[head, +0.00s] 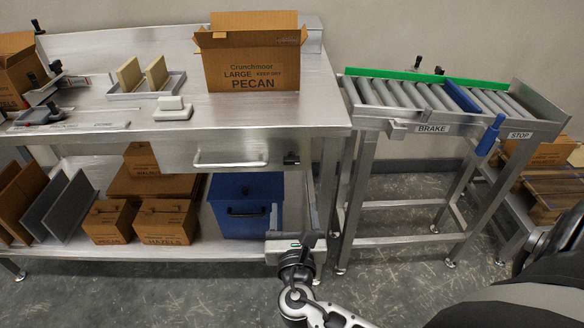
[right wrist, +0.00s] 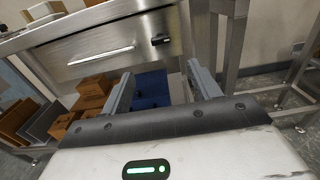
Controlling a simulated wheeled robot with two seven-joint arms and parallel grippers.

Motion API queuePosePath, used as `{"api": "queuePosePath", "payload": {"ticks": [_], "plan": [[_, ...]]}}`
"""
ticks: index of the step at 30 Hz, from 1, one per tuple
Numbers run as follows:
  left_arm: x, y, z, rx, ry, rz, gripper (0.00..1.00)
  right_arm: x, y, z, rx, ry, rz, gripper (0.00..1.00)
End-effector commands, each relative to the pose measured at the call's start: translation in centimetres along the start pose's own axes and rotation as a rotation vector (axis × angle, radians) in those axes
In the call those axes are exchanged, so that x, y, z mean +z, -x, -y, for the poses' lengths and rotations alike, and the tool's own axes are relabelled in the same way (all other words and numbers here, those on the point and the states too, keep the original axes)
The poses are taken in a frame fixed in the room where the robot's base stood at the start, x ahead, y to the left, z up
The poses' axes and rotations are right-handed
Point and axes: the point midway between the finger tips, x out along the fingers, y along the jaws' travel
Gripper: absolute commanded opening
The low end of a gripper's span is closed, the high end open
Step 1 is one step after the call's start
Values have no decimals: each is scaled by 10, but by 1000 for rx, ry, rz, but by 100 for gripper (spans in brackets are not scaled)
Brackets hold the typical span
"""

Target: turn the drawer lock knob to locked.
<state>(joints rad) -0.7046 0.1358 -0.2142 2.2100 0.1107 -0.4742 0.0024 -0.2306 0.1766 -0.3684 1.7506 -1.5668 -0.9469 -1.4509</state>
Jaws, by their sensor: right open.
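The drawer (head: 225,158) is a steel front under the workbench top, with a long bar handle (head: 230,163). The drawer lock knob (head: 291,159) is a small dark knob at the right end of the drawer front. It also shows in the right wrist view (right wrist: 160,40), where its dark bar looks about horizontal. My right gripper (head: 293,222) is open and empty, below and in front of the knob, apart from it. In the right wrist view its two fingers (right wrist: 157,92) point toward the drawer, with the knob above and beyond them. My left gripper is not in view.
A blue box (head: 246,190) and cardboard boxes (head: 166,222) stand on the lower shelf. The bench's right leg (head: 328,195) is close to my right gripper. A roller conveyor (head: 430,100) stands to the right. Floor in front of the bench is clear.

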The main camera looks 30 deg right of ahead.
Motion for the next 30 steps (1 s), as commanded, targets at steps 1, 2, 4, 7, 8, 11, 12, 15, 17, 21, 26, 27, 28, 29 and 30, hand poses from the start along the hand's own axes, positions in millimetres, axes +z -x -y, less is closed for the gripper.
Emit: {"api": "queuePosePath", "payload": {"ticks": [1,2,4,7,8,11,12,15,17,21,26,27,28,29,30], "plan": [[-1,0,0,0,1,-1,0,1,-6,0,-1,5,5,62],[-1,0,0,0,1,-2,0,1,-10,0,-1,5,5,62],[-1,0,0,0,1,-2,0,2,-22,0,-1,3,5,62],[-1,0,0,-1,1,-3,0,2,-43,0,0,2,5,62],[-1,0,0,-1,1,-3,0,2,-50,0,-2,1,4,62],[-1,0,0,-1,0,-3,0,1,-72,0,-1,0,3,62],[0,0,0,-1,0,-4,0,2,-81,0,-2,-2,3,62],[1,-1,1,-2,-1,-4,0,1,-102,0,-1,-1,3,62],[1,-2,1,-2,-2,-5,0,0,-114,0,0,-2,1,62],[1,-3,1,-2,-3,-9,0,0,-136,0,0,-3,1,62],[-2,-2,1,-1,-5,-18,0,0,-150,0,1,-2,-1,62],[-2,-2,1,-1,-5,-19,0,0,-152,0,1,-3,-2,62],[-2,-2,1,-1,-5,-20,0,0,-153,0,1,-3,-2,62],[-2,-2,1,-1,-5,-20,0,0,-154,0,1,-3,-1,62],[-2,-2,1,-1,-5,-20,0,0,-155,0,1,-3,-2,62]]}}
